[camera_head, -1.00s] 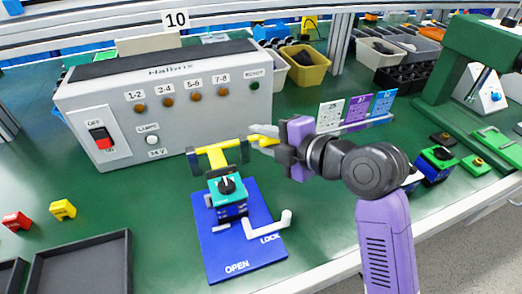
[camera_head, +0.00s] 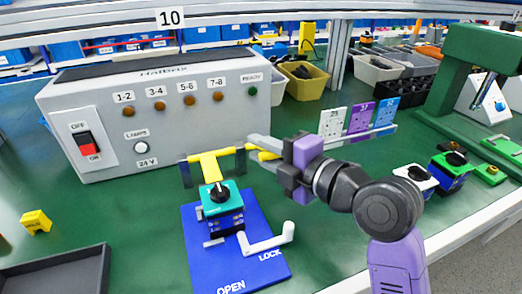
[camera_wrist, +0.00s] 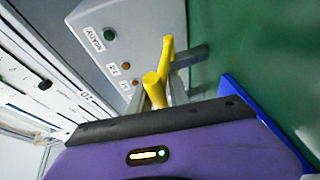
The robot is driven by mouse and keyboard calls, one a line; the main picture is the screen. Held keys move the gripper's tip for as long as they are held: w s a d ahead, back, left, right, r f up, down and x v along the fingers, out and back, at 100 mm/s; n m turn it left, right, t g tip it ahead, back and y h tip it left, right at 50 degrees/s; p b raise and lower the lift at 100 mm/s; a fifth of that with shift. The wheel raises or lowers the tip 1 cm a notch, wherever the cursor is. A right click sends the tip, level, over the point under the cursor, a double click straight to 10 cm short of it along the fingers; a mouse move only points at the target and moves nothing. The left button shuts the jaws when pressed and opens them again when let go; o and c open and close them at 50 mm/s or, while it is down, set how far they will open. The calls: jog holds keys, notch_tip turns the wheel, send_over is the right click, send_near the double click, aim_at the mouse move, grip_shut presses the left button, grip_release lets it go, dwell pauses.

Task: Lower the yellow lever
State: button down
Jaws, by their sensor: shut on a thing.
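The yellow lever (camera_head: 208,165) is a T-shaped bar behind the teal-topped rotary switch (camera_head: 221,199) on a blue plate (camera_head: 205,262). The lever's crossbar runs toward my gripper (camera_head: 257,153), which reaches in from the right. My gripper's grey fingers are shut on the yellow lever's right-hand part. In the wrist view the yellow lever (camera_wrist: 166,60) shows between the fingers, with a rounded end toward the camera. The exact contact is partly hidden by the fingers and the dark palm edge.
A grey control box (camera_head: 150,115) with buttons and a red switch stands behind the lever. A white bent handle (camera_head: 268,240) sits on the plate by "LOCK". A yellow block (camera_head: 36,222) and dark tray (camera_head: 60,272) lie left. Upright number cards (camera_head: 358,120) stand behind my arm.

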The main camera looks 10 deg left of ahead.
aim_at(279, 157)
jog(key=shift+w+d+r, duration=0.1)
jog(key=shift+d, duration=0.05)
jog(key=c, duration=1.3)
grip_release()
jog(key=shift+o, duration=0.2)
jog(key=v, duration=0.7)
jog(key=shift+s+d+p, duration=0.25)
jog(key=shift+d+p, duration=0.05)
